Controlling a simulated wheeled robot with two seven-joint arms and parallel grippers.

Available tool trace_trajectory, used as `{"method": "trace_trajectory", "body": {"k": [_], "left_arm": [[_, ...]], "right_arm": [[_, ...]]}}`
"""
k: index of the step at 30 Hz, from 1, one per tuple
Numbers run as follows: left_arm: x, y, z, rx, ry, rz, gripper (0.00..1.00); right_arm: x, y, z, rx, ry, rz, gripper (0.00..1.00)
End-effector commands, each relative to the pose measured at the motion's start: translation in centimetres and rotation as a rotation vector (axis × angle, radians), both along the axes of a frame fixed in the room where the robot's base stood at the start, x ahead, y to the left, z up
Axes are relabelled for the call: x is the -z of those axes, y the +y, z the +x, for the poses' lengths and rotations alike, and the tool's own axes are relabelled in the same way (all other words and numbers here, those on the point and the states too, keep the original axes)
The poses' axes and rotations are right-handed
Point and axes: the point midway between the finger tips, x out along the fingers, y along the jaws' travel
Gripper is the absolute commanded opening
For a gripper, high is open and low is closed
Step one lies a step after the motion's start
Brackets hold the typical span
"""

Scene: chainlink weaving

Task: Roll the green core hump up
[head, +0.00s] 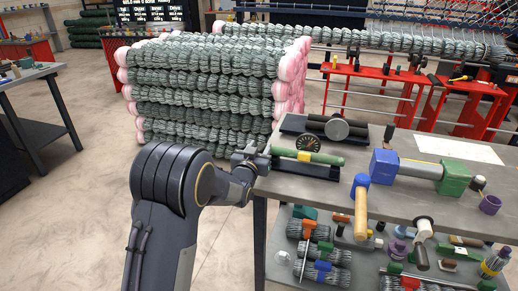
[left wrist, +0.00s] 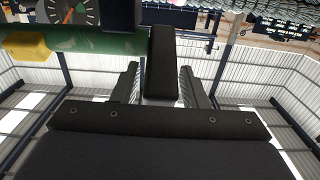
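The green core (head: 307,156) is a slim green bar lying level on a black cradle (head: 306,170) at the left end of the grey workbench. A round black gauge (head: 309,142) stands just behind it. The left fingers (left wrist: 160,86) look spread. A dark block (left wrist: 163,62) shows between them; I cannot tell what it is. My right gripper is not in view.
Stacked grey mesh rolls (head: 205,85) stand behind. A lower shelf holds tools and rolls. Open floor lies left.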

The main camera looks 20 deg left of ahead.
Motion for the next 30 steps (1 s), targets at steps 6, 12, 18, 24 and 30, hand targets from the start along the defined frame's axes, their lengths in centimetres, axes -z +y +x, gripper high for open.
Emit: {"method": "trace_trajectory", "body": {"k": [6,12,18,24,30], "left_arm": [[0.0,0.0,0.0,0.0,0.0,0.0,0.11],[0.0,0.0,0.0,0.0,0.0,0.0,0.0],[-0.2,0.0,0.0,0.0,0.012,-0.001,0.0],[-0.9,0.0,0.2,0.0,0.082,0.001,0.0],[-1.7,0.0,0.7,-0.001,0.225,0.006,0.0]], "right_arm": [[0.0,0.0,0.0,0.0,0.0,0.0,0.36],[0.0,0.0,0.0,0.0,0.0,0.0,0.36],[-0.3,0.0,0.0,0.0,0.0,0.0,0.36],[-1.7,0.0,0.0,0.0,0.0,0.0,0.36],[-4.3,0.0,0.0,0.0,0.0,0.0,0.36]]}}
